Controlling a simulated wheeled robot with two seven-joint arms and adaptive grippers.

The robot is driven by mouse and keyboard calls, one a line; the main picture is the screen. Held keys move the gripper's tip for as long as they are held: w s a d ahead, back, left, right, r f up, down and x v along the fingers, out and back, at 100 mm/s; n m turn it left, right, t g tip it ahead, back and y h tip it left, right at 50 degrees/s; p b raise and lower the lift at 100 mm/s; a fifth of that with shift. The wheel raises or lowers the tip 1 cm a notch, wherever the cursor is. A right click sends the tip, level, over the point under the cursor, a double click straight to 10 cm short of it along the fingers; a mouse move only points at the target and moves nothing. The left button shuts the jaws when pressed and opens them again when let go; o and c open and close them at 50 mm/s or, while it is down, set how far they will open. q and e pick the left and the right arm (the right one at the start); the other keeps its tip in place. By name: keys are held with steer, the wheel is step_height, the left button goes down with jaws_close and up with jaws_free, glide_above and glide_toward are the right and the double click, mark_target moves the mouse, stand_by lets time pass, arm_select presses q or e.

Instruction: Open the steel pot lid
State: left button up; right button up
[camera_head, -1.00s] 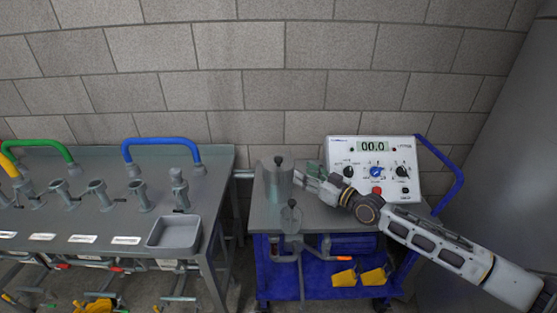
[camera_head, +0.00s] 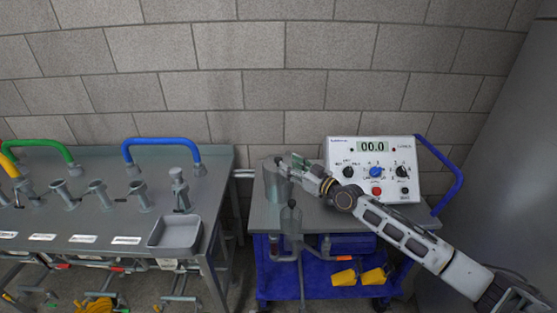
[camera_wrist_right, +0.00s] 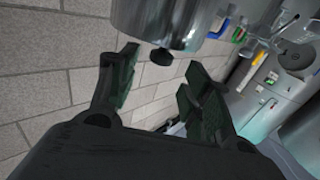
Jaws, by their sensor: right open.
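The steel pot (camera_head: 275,188) stands upright at the left end of the cart top, its lid on. The lid carries a small dark knob, which shows clearly in the right wrist view (camera_wrist_right: 161,57) below the shiny pot. My right gripper (camera_head: 290,163) is at the height of the pot's top, on its right side. In the wrist view my gripper's two dark fingers (camera_wrist_right: 159,72) are spread apart and empty. The knob appears in the gap between their tips, with no clear contact. My left gripper is out of view.
A control box (camera_head: 374,169) with a display stands at the cart's right, behind my right forearm. A grey fitting (camera_head: 291,219) stands just in front of the pot. A bench with a grey tray (camera_head: 176,233) is on the left. A brick wall is behind.

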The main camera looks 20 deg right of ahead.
mark_target(279, 159)
steer(key=shift+x, duration=3.25)
jaws_close()
